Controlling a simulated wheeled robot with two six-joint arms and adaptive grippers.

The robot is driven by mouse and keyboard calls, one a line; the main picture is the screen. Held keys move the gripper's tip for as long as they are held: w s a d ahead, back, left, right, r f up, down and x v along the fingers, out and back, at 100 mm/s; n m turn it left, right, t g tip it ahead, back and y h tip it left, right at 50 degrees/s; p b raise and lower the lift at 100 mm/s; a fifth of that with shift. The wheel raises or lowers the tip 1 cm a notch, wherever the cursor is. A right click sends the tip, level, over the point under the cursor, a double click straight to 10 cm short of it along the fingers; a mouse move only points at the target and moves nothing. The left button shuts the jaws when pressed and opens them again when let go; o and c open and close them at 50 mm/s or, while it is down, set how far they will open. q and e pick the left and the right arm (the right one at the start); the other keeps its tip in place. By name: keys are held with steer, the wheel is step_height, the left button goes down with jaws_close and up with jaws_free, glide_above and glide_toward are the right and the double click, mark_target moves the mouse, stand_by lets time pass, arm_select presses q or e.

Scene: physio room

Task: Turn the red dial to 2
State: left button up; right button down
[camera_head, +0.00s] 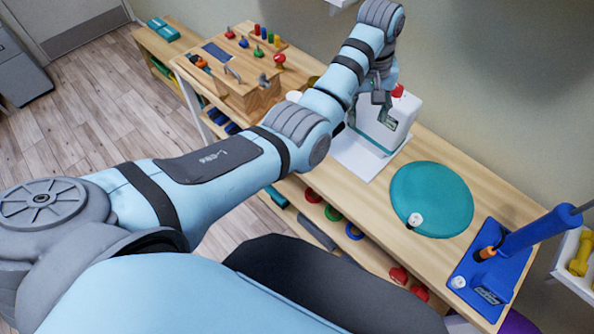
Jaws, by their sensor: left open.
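A white box-shaped device (404,109) stands on a white base plate (352,158) on the wooden table. A small red part (398,90) shows at its top and looks like the red dial. My left arm reaches across the table from the left. My left gripper (382,103) is open and points down in front of the device, close to the red part. I cannot tell whether it touches the device. The gripper hides part of the device, and no dial numbers can be read. My right gripper is not in view.
A teal disc (432,198) with a small white object on it lies right of the device. A blue stand (477,283) is at the table's right end. A wooden box (245,88) with knobs and pegs stands at the left. Bare table (450,158) shows behind the disc.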

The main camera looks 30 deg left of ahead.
arm_select(q)
steer(key=s+a+f, duration=0.5)
steer(key=s+f, duration=0.1)
steer(key=f, duration=0.2)
steer(key=s+a+f+m+t, duration=0.1)
steer(key=s+a+f, duration=0.3)
steer(key=f, duration=0.4)
steer(key=shift+s+a+f+y, duration=0.35)
steer(key=shift+s+y, duration=0.05)
steer(key=shift+s, duration=0.5)
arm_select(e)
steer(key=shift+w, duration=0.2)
